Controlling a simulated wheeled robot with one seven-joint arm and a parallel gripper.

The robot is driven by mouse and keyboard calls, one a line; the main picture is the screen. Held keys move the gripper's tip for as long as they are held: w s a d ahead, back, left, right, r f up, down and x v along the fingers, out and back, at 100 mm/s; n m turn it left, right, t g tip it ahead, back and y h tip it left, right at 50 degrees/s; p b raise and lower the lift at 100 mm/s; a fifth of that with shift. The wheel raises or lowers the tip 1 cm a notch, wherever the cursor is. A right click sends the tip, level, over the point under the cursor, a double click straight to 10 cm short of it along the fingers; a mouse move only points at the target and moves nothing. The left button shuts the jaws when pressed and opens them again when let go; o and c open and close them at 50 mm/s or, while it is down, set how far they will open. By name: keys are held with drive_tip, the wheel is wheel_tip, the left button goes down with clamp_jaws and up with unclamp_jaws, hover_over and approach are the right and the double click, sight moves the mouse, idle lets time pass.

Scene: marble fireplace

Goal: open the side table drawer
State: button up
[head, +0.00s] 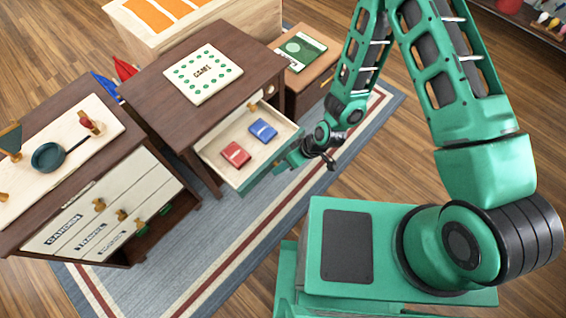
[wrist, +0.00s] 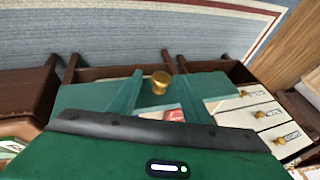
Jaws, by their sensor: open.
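The dark brown side table (head: 165,100) stands at the upper middle of the head view. Its drawer (head: 213,158) is pulled well out, with a pale inside and a green front. A red box (head: 236,154) and a blue box (head: 262,131) lie in it. My gripper (head: 284,164) is at the drawer's front right. In the wrist view, a gold knob (wrist: 161,81) shows between the two green fingers of my gripper (wrist: 158,88), which stand apart. I cannot tell whether either finger touches the knob. The knob is hidden in the head view.
A cabinet with labelled pale drawers (head: 110,215) stands at left, with a small pan (head: 48,156) on top. A white game board (head: 203,73) lies on the side table. A smaller brown table (head: 305,72) stands behind right. The striped rug (head: 215,240) is clear in front.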

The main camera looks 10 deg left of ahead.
drive_tip(key=v, duration=1)
drive_tip(key=shift+r, duration=0.2)
drive_tip(key=shift+w+d, duration=0.1)
drive_tip(key=w+d+r+m+h, duration=0.3)
drive_tip(key=d+r, duration=0.7)
drive_tip(key=d, duration=0.3)
drive_tip(key=w+d+r+m+h, duration=0.2)
drive_tip(key=w+d+r+m, duration=0.15)
drive_tip(key=d+r, duration=0.7)
drive_tip(key=s+d+r+m+h, duration=0.1)
drive_tip(key=s+d+r+m, duration=0.55)
drive_tip(key=d, duration=0.65)
drive_tip(key=s+d+r+m, duration=0.3)
drive_tip(key=s+r, duration=0.6)
drive_tip(key=s, duration=0.3)
drive_tip(key=shift+s+d+r, duration=0.2)
drive_tip(key=shift+s+r, duration=0.05)
drive_tip(key=shift+r, duration=0.05)
